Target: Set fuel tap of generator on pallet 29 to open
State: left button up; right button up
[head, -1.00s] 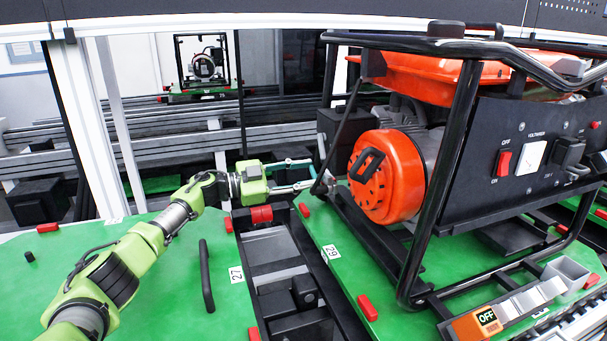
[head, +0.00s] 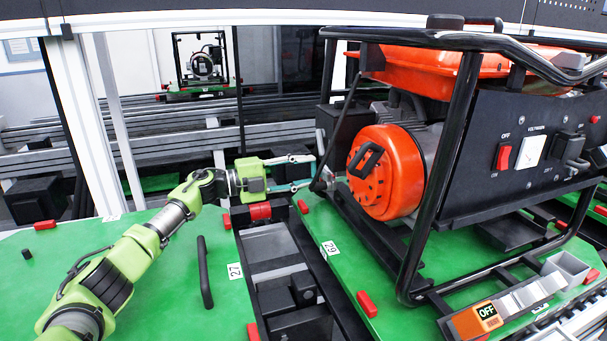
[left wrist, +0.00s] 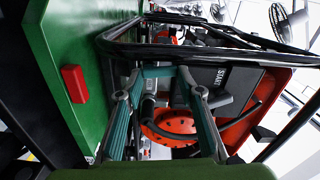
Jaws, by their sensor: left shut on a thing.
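The generator (head: 430,75), with an orange tank, an orange round cover (head: 385,165) and a black tube frame, stands on green pallet 29 (head: 345,275). My left gripper (head: 315,171) reaches in from the left at the generator's left end, beside the frame. Its fingertips are shut on a small part there, which appears to be the fuel tap. The tap's handle and position are hidden. In the left wrist view, the fingers (left wrist: 165,72) reach in front of the orange cover (left wrist: 165,125), near a grey box marked START (left wrist: 218,78). My right gripper is not in view.
Green pallet 27 (head: 150,275), with a black handle (head: 205,272), lies at the left, beyond a dark gap. Black frame tubes surround the generator close to my gripper. Red blocks edge the pallets.

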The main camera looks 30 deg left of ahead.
pick_arm(q)
jog(key=shift+s+d+m, duration=0.1)
jog(key=shift+m, duration=0.8)
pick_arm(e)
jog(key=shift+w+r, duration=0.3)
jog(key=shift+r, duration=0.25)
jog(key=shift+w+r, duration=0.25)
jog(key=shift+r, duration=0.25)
pick_arm(q)
jog(key=shift+f, duration=0.1)
jog(key=o, duration=1.1)
jog(key=v, duration=1.2)
